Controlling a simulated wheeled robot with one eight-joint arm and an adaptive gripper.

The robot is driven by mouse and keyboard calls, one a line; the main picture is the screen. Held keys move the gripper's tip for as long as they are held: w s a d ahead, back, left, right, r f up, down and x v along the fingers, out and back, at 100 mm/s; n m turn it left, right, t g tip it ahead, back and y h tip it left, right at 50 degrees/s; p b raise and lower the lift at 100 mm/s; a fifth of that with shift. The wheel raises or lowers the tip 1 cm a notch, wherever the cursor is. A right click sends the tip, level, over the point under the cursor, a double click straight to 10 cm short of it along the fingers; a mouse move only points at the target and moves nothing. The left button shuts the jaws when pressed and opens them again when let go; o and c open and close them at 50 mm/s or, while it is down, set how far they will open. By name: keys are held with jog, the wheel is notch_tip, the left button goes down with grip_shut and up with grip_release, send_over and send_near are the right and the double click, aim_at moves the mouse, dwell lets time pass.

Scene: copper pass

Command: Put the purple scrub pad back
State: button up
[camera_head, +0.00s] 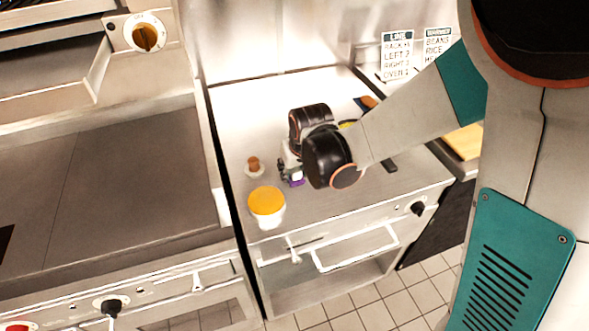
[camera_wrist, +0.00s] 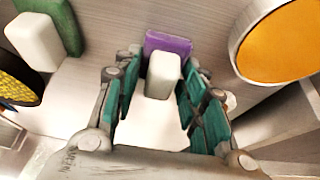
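The purple scrub pad (camera_wrist: 168,43) has a pale grey block-shaped handle (camera_wrist: 162,78) and shows ahead of my gripper in the wrist view. My gripper (camera_wrist: 161,66) is open, with its teal-padded fingers on either side of the handle and a gap visible on both sides. In the head view, a small part of the purple pad (camera_head: 296,182) shows below my gripper (camera_head: 288,172) on the steel counter; my wrist hides much of that area.
An orange-topped round container (camera_head: 267,203) stands close by, at the right in the wrist view. A small brown-topped item (camera_head: 254,166) stands behind it. A green pad with a white handle (camera_wrist: 35,38) is at upper left. A black-handled object (camera_head: 389,165) lies right of my wrist.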

jog(key=shift+o, duration=1.4)
jog(key=shift+r, duration=0.25)
jog(key=p+v, duration=0.8)
jog(key=v, duration=0.4)
jog(key=shift+p, duration=0.35)
jog(key=shift+f, duration=0.1)
